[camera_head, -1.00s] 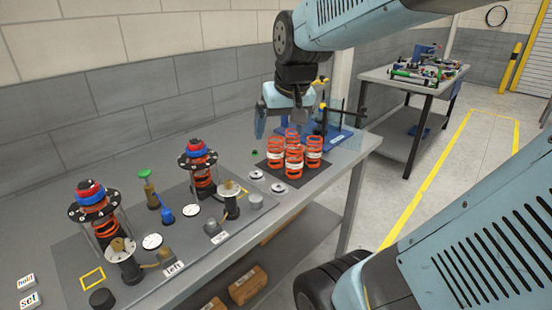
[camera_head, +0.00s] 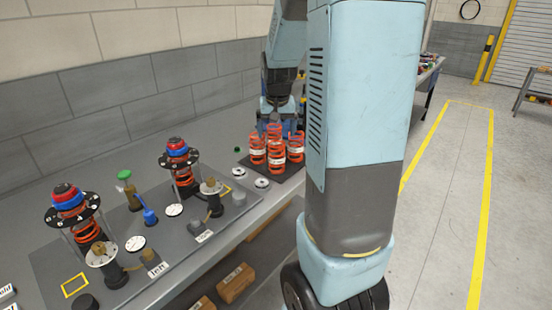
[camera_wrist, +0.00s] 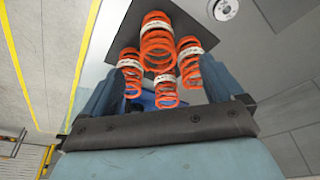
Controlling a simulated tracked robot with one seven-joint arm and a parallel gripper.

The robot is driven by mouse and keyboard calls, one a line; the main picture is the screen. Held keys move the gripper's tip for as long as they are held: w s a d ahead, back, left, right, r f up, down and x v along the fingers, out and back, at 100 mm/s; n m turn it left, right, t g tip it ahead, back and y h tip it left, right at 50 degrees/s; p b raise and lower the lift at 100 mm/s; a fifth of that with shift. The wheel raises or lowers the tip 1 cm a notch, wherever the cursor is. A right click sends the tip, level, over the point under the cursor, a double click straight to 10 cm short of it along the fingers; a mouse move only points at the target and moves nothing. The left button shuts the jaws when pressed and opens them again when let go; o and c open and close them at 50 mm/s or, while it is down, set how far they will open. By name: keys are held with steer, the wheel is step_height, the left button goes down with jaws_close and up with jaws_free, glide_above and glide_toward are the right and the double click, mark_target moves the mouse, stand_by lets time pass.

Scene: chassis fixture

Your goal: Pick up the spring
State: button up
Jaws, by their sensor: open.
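Several orange springs, each with a white band, stand together on a dark mat (camera_head: 285,172) on the bench. One spring (camera_head: 276,160) stands at the front of the group in the head view. In the wrist view, a spring (camera_wrist: 166,92) shows between the two fingers, with a larger spring (camera_wrist: 156,42) beyond it and others at either side. My gripper (camera_head: 277,118) is at the far side of the group, close above the springs. It also shows in the wrist view (camera_wrist: 162,95), open and empty. Whether a finger touches a spring cannot be told.
Two fixtures with red and blue tops (camera_head: 70,200) (camera_head: 178,150) stand on a grey plate at left. White discs (camera_head: 262,183) lie beside the mat. Boxes (camera_head: 236,284) sit on the lower shelf. My arm hides the bench's right end.

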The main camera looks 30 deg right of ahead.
mark_target(277, 154)
steer(key=x, duration=0.6)
steer(key=shift+w+d+f, duration=0.1)
steer(key=shift+f, duration=0.15)
steer(key=shift+d+x, duration=0.2)
steer(key=shift+x, duration=1.1)
steer(key=shift+d+x, duration=0.15)
steer(key=shift+x, duration=1.15)
steer(key=shift+w, duration=0.15)
steer(key=shift+c, duration=0.4)
steer(key=c, duration=1.3)
